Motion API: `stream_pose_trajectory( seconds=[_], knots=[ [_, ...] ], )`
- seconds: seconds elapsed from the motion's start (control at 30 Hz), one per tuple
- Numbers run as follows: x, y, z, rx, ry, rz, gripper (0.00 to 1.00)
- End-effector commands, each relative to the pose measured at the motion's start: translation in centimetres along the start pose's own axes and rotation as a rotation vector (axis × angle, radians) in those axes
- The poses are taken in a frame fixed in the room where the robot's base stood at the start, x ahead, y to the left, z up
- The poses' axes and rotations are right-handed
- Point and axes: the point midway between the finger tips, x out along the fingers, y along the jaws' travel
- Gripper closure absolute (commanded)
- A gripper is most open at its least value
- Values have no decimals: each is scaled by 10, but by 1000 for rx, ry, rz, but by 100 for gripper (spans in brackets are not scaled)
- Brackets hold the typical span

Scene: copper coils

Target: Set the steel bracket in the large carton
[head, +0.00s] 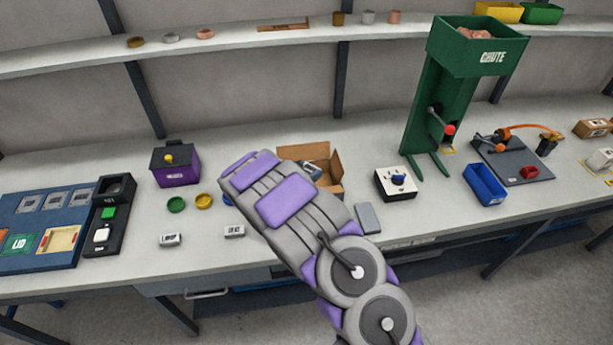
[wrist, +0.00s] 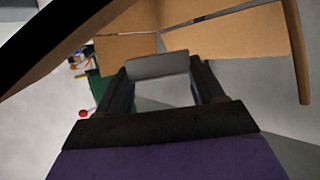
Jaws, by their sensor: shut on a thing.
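My gripper (wrist: 160,72) is shut on a flat grey metal piece, which looks like the steel bracket (wrist: 157,65), and holds it between the two fingertips in the wrist view. The brown large carton (head: 334,172) stands open on the bench, just right of my forearm in the head view. In the wrist view its cardboard walls and flaps (wrist: 240,38) are close beyond and around the bracket. I cannot tell whether the bracket is below the rim. My arm hides part of the carton's left side, and the gripper is hidden in the head view.
A grey flat block (head: 367,218) lies right of the carton near the front edge. A white box with a dark knob (head: 396,184), a blue bin (head: 485,184) and a green chute (head: 432,110) stand further right. A purple box (head: 175,165) and small rings are left.

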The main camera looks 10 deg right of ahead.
Motion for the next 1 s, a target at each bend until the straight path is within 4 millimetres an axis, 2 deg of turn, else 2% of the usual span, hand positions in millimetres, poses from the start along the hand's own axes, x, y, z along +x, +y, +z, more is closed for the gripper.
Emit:
stream_pose_trajectory(
  seconds=[0.1, 0.2, 0.97, 1.0],
  knots=[
    [8, 0, 17, -2, 0, 0, 73],
    [9, 0, 23, 0, 0, -1, 73],
    [13, 0, 33, 0, 0, -1, 73],
    [13, 0, 33, 0, 0, -1, 29]
  ],
)
